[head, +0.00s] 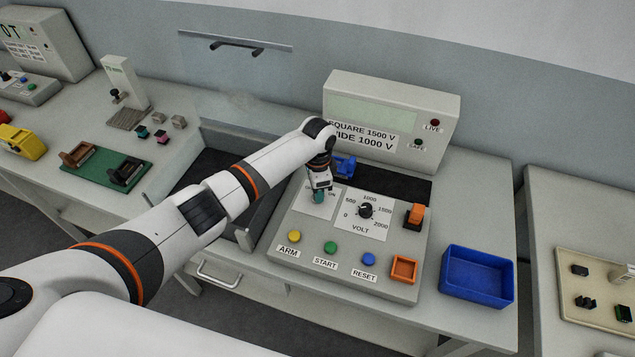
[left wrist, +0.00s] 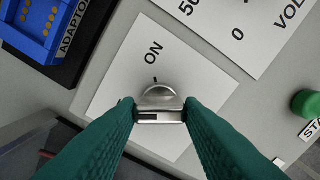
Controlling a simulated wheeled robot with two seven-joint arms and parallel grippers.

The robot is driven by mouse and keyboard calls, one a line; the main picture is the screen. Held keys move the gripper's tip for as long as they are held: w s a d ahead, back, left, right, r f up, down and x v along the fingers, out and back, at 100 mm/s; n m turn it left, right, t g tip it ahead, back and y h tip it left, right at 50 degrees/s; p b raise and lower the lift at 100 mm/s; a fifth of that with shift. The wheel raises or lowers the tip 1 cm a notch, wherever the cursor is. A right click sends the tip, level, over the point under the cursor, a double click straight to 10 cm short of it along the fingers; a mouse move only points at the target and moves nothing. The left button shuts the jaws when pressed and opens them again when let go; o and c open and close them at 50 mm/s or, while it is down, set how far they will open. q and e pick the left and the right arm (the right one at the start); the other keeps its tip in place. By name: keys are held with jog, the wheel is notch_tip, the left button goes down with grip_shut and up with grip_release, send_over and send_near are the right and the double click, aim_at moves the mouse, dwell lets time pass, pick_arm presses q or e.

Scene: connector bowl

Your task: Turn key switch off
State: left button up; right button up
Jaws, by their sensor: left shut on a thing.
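The key switch (left wrist: 158,97) is a round silver knob on a white plate on the sloped panel. In the left wrist view the plate's ON label (left wrist: 153,52) shows, with a short black mark between it and the switch. My left gripper (left wrist: 160,113) has its two green fingers on either side of the key's grip and is shut on it. In the head view my left gripper (head: 319,196) comes down onto the plate (head: 314,209) and hides the key. The OFF label is not readable. My right gripper is not in view.
The volt dial (head: 365,211) is just right of the key plate. Yellow (head: 294,237), green (head: 330,247) and blue (head: 368,259) buttons line the front. A blue adaptor (head: 344,166) is behind the gripper. A blue bin (head: 477,277) stands to the right.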

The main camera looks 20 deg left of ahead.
pick_arm(q)
jog(key=shift+n+p, duration=0.55)
jog(key=shift+n, duration=0.55)
jog(key=o, duration=1)
notch_tip(320, 180, up, 12)
jog(key=b, duration=0.2)
jog(key=shift+b, duration=0.35)
